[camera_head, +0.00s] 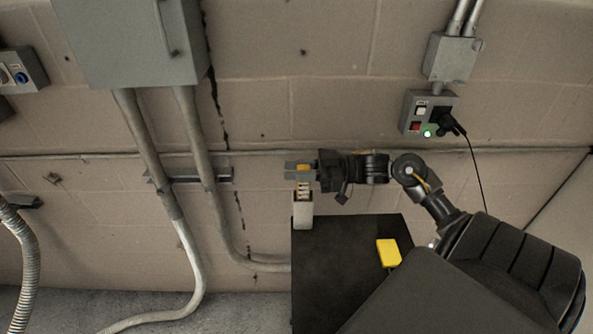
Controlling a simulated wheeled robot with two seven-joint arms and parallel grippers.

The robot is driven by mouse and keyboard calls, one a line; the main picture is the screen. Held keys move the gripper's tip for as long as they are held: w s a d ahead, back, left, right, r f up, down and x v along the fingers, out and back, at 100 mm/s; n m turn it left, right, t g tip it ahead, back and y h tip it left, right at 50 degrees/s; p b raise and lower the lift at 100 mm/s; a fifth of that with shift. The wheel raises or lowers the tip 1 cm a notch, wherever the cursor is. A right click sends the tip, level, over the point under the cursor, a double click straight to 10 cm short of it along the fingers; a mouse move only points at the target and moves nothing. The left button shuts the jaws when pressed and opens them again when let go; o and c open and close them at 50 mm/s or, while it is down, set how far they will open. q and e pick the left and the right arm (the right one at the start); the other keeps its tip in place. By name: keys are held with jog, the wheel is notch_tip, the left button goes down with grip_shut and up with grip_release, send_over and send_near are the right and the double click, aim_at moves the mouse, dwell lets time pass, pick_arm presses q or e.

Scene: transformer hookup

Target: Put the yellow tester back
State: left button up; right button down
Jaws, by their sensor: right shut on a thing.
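My right gripper (299,170) reaches in from the right, above the far left corner of the black table. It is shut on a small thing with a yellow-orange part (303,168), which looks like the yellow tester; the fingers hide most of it. Directly below is a pale upright holder (303,212) at the table's corner, with light and dark pieces at its top. I cannot tell whether the held thing touches the holder or is partly in it. My left gripper is not in view.
The black table (335,245) bears a yellow block (388,252) near my right arm. A grey cabinet (130,45) with conduits hangs on the wall at upper left. A switch box (421,112) with a lit green light and a plugged black cord is at upper right.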

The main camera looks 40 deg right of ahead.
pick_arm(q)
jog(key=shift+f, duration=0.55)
pick_arm(e)
jog(key=shift+f, duration=0.4)
pick_arm(q)
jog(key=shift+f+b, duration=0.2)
jog(key=shift+b, duration=0.25)
pick_arm(e)
jog(key=shift+f, duration=0.55)
jog(key=c, duration=1.1)
grip_release()
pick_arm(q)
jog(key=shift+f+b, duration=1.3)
pick_arm(e)
jog(key=shift+v, duration=5.45)
